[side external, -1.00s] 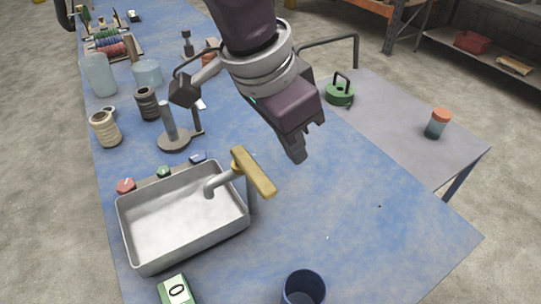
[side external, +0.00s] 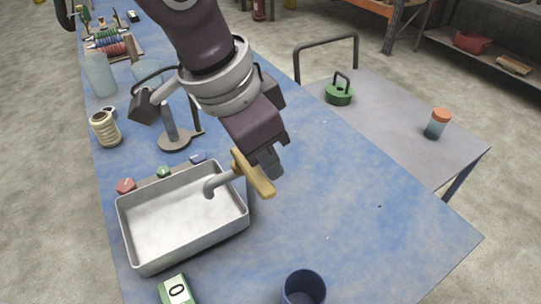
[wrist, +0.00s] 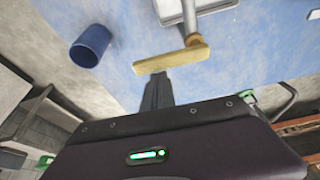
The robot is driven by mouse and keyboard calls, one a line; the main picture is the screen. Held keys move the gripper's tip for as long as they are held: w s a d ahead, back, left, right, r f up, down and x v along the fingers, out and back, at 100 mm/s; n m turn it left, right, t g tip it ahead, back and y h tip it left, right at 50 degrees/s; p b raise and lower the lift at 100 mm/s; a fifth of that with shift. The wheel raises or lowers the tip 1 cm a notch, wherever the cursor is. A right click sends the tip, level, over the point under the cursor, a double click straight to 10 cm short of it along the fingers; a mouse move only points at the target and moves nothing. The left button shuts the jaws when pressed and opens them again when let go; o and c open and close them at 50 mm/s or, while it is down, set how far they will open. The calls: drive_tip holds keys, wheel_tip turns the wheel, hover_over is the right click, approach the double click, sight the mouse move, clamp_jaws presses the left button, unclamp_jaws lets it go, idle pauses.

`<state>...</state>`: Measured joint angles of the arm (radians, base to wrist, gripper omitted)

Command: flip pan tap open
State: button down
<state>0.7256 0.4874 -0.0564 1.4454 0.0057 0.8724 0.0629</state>
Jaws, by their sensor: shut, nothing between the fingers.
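The tap has a yellow lever handle (side external: 253,173) on a grey post, with a grey spout (side external: 222,182) reaching over the pan. The pan (side external: 183,260) is a pale metal basin on the blue table. My gripper (side external: 270,163) is shut and empty, just behind and right of the lever in the side view. In the wrist view the lever (wrist: 171,60) lies just beyond my closed fingertips (wrist: 157,82). I cannot tell whether they touch it.
A dark blue cup (side external: 303,288) stands at the table's front edge; it also shows in the wrist view (wrist: 90,46). A green box marked 0 (side external: 175,290) is by the pan. Small coloured blocks (side external: 163,172) lie behind the pan. The table right of the tap is clear.

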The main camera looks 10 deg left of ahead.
drive_tip(key=m, duration=0.1)
drive_tip(key=s+a+m+g, duration=0.1)
drive_tip(key=m, duration=0.1)
drive_tip(key=s+a+m, duration=0.1)
drive_tip(key=shift+m+h, duration=0.4)
drive_tip(key=a+m+g, duration=0.1)
drive_tip(key=m, duration=0.2)
drive_tip(key=a+m+g, duration=0.1)
drive_tip(key=a+m, duration=0.1)
drive_tip(key=m, duration=0.1)
drive_tip(key=a+m+g, duration=0.1)
drive_tip(key=a+m, duration=0.1)
drive_tip(key=m, duration=0.1)
drive_tip(key=shift+s+a+m, duration=0.25)
drive_tip(key=shift+s+m, duration=0.05)
drive_tip(key=shift+s, duration=0.05)
drive_tip(key=shift+w+a, duration=0.1)
drive_tip(key=shift+a, duration=0.1)
idle(0.3)
wheel_tip(320, 180, up, 10)
drive_tip(key=shift+s+d+f+g, duration=0.25)
drive_tip(key=shift+s+d+g, duration=0.05)
drive_tip(key=shift+d, duration=0.05)
idle(0.3)
